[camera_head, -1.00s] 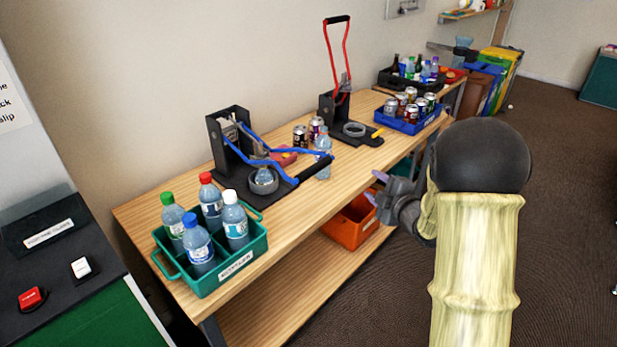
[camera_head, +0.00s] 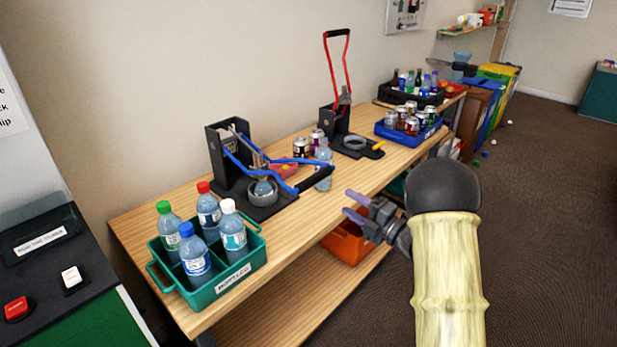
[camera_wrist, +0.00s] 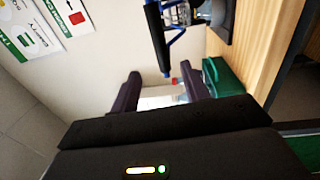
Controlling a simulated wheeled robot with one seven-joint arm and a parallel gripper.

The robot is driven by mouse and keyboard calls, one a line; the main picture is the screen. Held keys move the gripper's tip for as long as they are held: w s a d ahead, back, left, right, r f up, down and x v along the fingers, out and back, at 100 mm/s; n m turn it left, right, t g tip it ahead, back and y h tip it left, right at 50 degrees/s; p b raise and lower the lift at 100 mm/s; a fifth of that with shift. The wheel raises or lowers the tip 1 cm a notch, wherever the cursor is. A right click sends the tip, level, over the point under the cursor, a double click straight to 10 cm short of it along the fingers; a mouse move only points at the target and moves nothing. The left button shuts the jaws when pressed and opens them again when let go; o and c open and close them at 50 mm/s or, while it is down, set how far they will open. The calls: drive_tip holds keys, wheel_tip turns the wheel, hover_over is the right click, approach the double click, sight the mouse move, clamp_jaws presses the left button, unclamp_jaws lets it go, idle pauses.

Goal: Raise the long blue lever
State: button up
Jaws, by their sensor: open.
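The long blue lever (camera_head: 262,158) belongs to a black press (camera_head: 229,150) on the wooden bench. It is lowered, sloping down to a black grip (camera_head: 315,180) at the bench's front side. A clear bottle lies or stands under the press in its round cup (camera_head: 262,193); its pose is partly hidden. My gripper (camera_head: 353,205) is open and empty, in front of the bench, to the right of and a little below the black grip, apart from it. In the wrist view the grip (camera_wrist: 158,45) hangs above and between my open fingers (camera_wrist: 163,85).
A green crate of bottles (camera_head: 232,280) stands at the bench's near end. A second press with a raised red lever (camera_head: 326,65) stands further back, beside a blue crate of cans (camera_head: 380,130). A clear bottle (camera_head: 324,155) stands close behind the grip. An orange bin (camera_head: 345,245) is below.

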sight(315, 181)
drive_tip(key=p+x, duration=0.2)
drive_tip(key=x, duration=1.4)
drive_tip(key=shift+p, duration=0.3)
drive_tip(key=shift+d+r, duration=0.1)
clamp_jaws()
